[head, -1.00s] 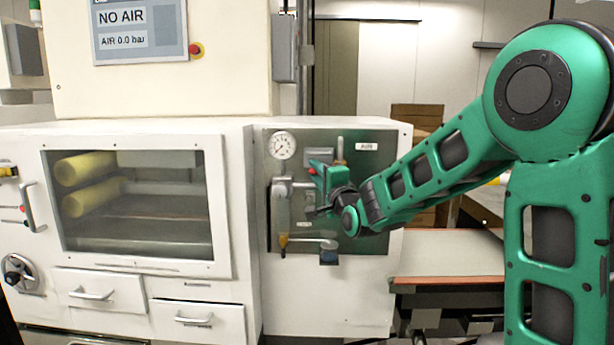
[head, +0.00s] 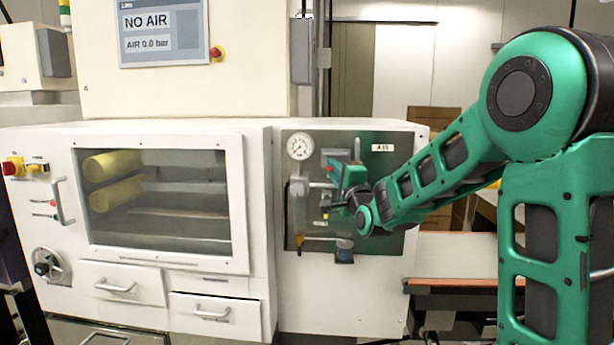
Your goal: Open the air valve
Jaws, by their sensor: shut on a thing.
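The grey-green air panel (head: 392,160) is on the machine's right front, with an "AIR" label at its upper right. My gripper (head: 332,182) is in front of the middle of the panel, reaching in from the right. It is shut on the air valve's handle, of which a small red part (head: 333,167) seems to show at the fingers. My gripper and wrist hide most of the valve, so I cannot tell the handle's angle. The round gauge (head: 300,146) is at the panel's upper left. The display (head: 160,32) reads "NO AIR" and "AIR 0.0 bar".
The windowed cabinet (head: 240,200) stands left, with drawers below. A red emergency button (head: 217,53) is beside the display. A conveyor belt (head: 455,262) lies right of the panel.

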